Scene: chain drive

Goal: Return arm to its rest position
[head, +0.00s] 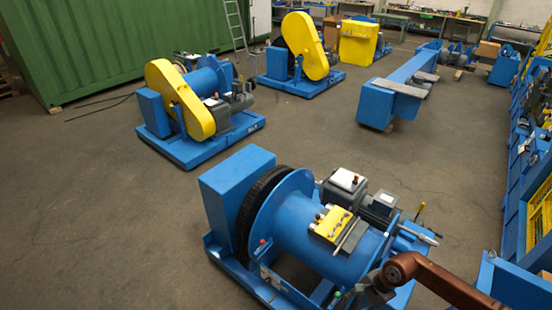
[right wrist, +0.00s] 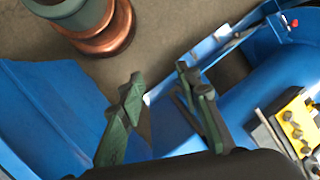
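My right arm comes in from the lower right in the head view, and its gripper (head: 368,292) is over the front right part of the nearest blue winch (head: 300,232). In the right wrist view the two dark green fingers of the right gripper (right wrist: 158,82) stand apart with nothing between them. The winch's blue frame and the floor show behind the fingers. A yellow block with bolts (head: 330,224) sits on top of the winch drum; it also shows in the right wrist view (right wrist: 299,122). My left gripper is not in view.
A black chain (head: 252,212) runs around the winch's left wheel. A grey motor (head: 378,208) stands behind the drum. A blue bench (head: 516,284) is at the right edge. More winches with yellow guards (head: 180,100) stand farther back. The floor left of the near winch is clear.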

